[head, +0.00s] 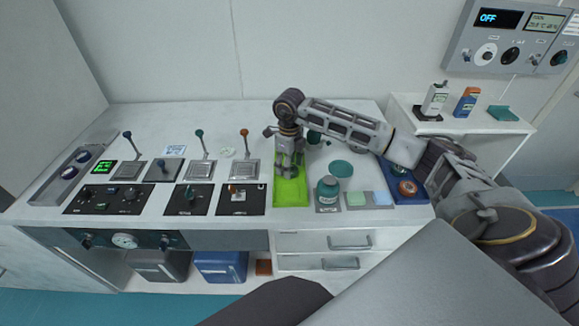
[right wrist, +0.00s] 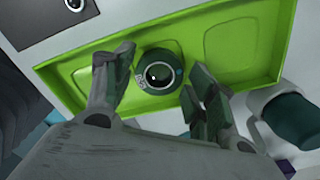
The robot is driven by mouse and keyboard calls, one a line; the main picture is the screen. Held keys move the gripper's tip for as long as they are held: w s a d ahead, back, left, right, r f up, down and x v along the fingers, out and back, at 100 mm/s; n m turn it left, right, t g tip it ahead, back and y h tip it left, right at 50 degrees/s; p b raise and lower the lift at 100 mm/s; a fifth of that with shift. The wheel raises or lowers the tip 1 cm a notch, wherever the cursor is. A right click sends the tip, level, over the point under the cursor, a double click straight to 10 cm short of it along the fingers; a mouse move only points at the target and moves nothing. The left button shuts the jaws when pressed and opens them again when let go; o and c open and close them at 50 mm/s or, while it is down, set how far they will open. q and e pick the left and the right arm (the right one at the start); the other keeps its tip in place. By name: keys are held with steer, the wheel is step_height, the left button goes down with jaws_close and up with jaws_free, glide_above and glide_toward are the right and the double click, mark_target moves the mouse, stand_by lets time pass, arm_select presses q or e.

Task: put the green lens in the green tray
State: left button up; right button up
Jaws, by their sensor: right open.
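The bright green tray (head: 291,194) lies on the white table, and it fills much of the right wrist view (right wrist: 240,60). A round dark lens with a green-teal ring (right wrist: 158,75) is over the tray floor, between my right fingers. My right gripper (head: 289,167) points down over the tray. In the right wrist view its fingers (right wrist: 158,78) are spread open on either side of the lens, with a gap visible at least on the left. In the head view the fingers mostly hide the lens. My left gripper is not in view.
A teal jar (head: 327,190) and a teal cup (head: 341,170) stand close right of the tray. A blue tray (head: 412,198) holds a round orange-topped thing. Black control panels (head: 240,200) and several levers are to the left. A side shelf (head: 460,125) carries small bottles.

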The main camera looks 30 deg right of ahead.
step_height(320, 180, up, 5)
steer(key=shift+f, duration=0.15)
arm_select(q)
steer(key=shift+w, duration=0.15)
arm_select(e)
step_height(320, 180, up, 6)
steer(key=shift+r, duration=0.25)
stand_by(0.4)
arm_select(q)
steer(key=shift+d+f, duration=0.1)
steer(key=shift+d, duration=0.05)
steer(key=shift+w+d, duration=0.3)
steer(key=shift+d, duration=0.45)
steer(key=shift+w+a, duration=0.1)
